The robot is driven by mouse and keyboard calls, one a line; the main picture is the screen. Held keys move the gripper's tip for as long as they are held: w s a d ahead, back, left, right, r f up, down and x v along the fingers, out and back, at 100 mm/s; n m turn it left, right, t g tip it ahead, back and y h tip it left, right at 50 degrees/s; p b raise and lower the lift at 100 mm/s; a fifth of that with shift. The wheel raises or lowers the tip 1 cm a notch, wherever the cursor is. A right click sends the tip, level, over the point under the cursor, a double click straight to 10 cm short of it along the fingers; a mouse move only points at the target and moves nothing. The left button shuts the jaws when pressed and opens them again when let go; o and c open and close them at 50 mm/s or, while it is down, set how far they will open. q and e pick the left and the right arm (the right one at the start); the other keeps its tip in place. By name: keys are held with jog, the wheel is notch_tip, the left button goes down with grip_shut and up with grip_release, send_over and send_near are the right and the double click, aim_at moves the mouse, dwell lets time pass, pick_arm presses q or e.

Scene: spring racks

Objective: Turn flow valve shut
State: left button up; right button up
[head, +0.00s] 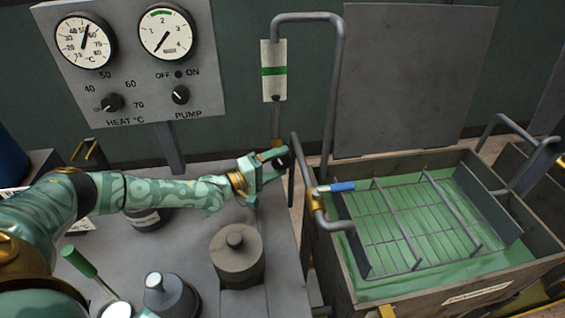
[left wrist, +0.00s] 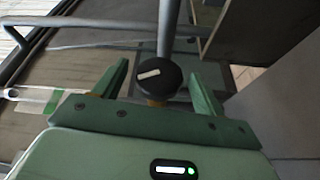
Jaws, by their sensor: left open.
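The flow valve appears to be the black round knob (left wrist: 158,75) with a white mark across its face and a brass-coloured stem, on the pipe below the flow meter. In the head view the knob (head: 284,160) is small and partly covered by my gripper. My left gripper (head: 277,164) is open at the knob. In the left wrist view the fingers (left wrist: 158,80) stand on either side of it, with gaps visible on both sides. The flow meter (head: 274,70) is a clear tube with a green band. My right gripper is not in view.
A blue-handled lever (head: 342,187) sits on the pipe to the right. A tank (head: 352,277) of green liquid holds a wire rack (head: 398,228). A gauge panel (head: 130,75) stands behind. A grey weight-like cylinder (head: 237,258) and a green-handled tool (head: 84,265) are on the bench.

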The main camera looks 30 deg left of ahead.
pick_arm(q)
jog(key=shift+x, duration=0.75)
jog(key=c, duration=1)
jog(key=shift+o, duration=0.2)
jog(key=g+y+p, duration=0.1)
jog(key=p, duration=0.2)
jog(key=r+m+g+y+p, duration=0.1)
jog(key=g+p, duration=0.1)
jog(key=p, duration=0.2)
jog(key=shift+p, duration=0.3)
jog(key=shift+f+m+g+y+p, duration=0.3)
jog(key=shift+f+g+y+p, duration=0.1)
jog(key=shift+f+g, duration=0.1)
jog(key=shift+f, duration=0.1)
